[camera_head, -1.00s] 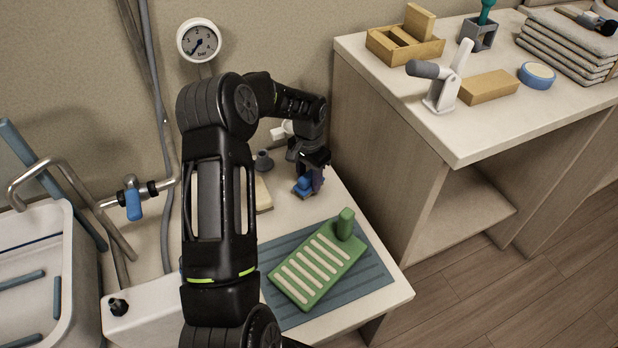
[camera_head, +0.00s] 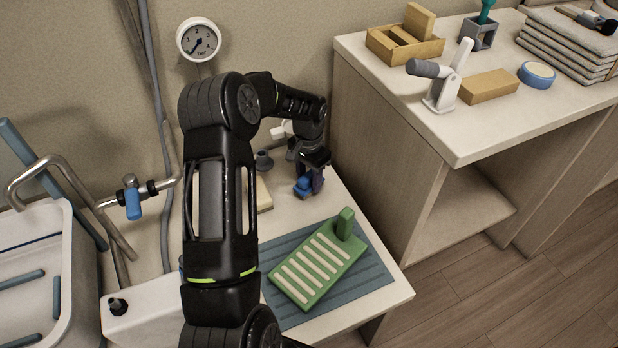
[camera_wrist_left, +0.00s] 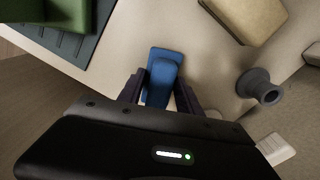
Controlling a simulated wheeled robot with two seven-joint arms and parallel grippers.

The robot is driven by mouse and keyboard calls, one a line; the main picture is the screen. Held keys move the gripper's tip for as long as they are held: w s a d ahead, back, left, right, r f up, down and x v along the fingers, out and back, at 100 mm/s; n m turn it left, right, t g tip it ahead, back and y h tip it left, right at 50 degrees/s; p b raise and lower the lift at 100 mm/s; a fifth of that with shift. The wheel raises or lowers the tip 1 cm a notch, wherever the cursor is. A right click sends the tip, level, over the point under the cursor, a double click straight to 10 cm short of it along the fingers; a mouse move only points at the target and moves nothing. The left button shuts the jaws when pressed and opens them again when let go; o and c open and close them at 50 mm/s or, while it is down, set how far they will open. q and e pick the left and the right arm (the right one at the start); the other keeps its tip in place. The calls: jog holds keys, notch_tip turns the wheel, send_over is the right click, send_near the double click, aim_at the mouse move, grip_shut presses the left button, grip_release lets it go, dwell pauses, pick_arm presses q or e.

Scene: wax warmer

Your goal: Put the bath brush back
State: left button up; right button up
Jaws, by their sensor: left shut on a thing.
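The blue bath brush (camera_head: 303,188) is at the back right of the white bench, near the wall. My left gripper (camera_head: 315,176) points down over it and is shut on its raised blue grip. In the left wrist view, the brush (camera_wrist_left: 163,66) sits between the two dark fingers, its flat blue body reaching past them. Its underside is hidden, and I cannot tell whether it touches the bench top. My right gripper is not in view.
A green board with pale strips (camera_head: 318,262) and an upright green knob lies on a blue-grey ribbed mat (camera_head: 365,275) in front. A grey flared peg (camera_head: 264,160) and a tan block (camera_head: 263,194) are left of the gripper. A taller counter (camera_head: 400,120) stands right.

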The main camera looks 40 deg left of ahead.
pick_arm(q)
jog(key=shift+f, duration=0.5)
dwell(0.4)
jog(key=o, duration=1.3)
jog(key=shift+r, duration=0.1)
jog(key=shift+r+p, duration=2.4)
jog(key=shift+r, duration=1.55)
notch_tip(320, 180, up, 8)
jog(key=shift+f, duration=0.1)
